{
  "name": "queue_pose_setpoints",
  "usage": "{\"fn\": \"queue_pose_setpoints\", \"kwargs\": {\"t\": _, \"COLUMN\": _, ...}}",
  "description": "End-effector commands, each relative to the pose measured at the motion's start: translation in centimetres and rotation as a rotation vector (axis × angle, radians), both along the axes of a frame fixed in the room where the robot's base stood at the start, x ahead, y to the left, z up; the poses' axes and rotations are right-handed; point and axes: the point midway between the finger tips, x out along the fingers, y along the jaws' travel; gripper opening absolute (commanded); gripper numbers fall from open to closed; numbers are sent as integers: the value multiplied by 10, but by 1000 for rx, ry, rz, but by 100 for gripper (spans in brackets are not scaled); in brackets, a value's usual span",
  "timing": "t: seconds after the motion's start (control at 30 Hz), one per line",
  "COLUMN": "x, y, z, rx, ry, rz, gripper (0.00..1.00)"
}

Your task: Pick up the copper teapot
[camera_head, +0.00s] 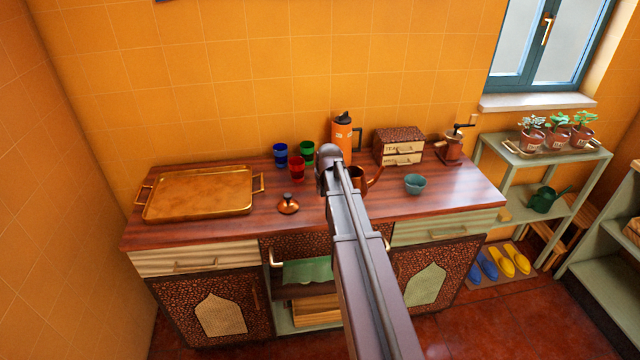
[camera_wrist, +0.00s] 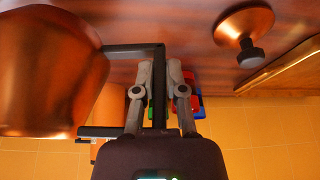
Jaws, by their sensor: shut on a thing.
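The copper teapot (camera_head: 358,178) is on or just above the wooden counter, mostly hidden behind my arm in the head view, with its spout to the right. In the wrist view its round copper body (camera_wrist: 45,65) fills the left side. My gripper (camera_wrist: 160,75) has its two fingers on either side of the upright bar of the teapot's dark handle (camera_wrist: 158,90) and is shut on it. A copper lid (camera_head: 288,204) with a dark knob lies apart on the counter, left of my arm. It also shows in the wrist view (camera_wrist: 243,25).
A brass tray (camera_head: 200,193) covers the counter's left side. Blue, red and green cups (camera_head: 297,168) and an orange flask (camera_head: 342,138) stand behind. A teal bowl (camera_head: 415,184), a drawer box (camera_head: 399,147) and a grinder (camera_head: 453,148) are to the right.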

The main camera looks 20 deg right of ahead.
Motion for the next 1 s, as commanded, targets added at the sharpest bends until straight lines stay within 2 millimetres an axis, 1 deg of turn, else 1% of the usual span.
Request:
{"fn": "queue_pose_setpoints", "kwargs": {"t": 0.03, "x": -18, "y": 4, "z": 2, "rx": -1, "ry": -1, "rz": 0, "gripper": 0}}
{"fn": "queue_pose_setpoints", "kwargs": {"t": 0.2, "x": -56, "y": 10, "z": 6, "rx": -2, "ry": -1, "rz": 1, "gripper": 0}}
{"fn": "queue_pose_setpoints", "kwargs": {"t": 0.4, "x": -93, "y": 16, "z": 9, "rx": -1, "ry": -1, "rz": 1, "gripper": 0}}
{"fn": "queue_pose_setpoints", "kwargs": {"t": 0.5, "x": -106, "y": 18, "z": 10, "rx": -1, "ry": -1, "rz": 1, "gripper": 0}}
{"fn": "queue_pose_setpoints", "kwargs": {"t": 0.7, "x": -122, "y": 20, "z": 12, "rx": -1, "ry": -1, "rz": 1, "gripper": 0}}
{"fn": "queue_pose_setpoints", "kwargs": {"t": 1.0, "x": -126, "y": 21, "z": 12, "rx": -1, "ry": -1, "rz": 2, "gripper": 0}}
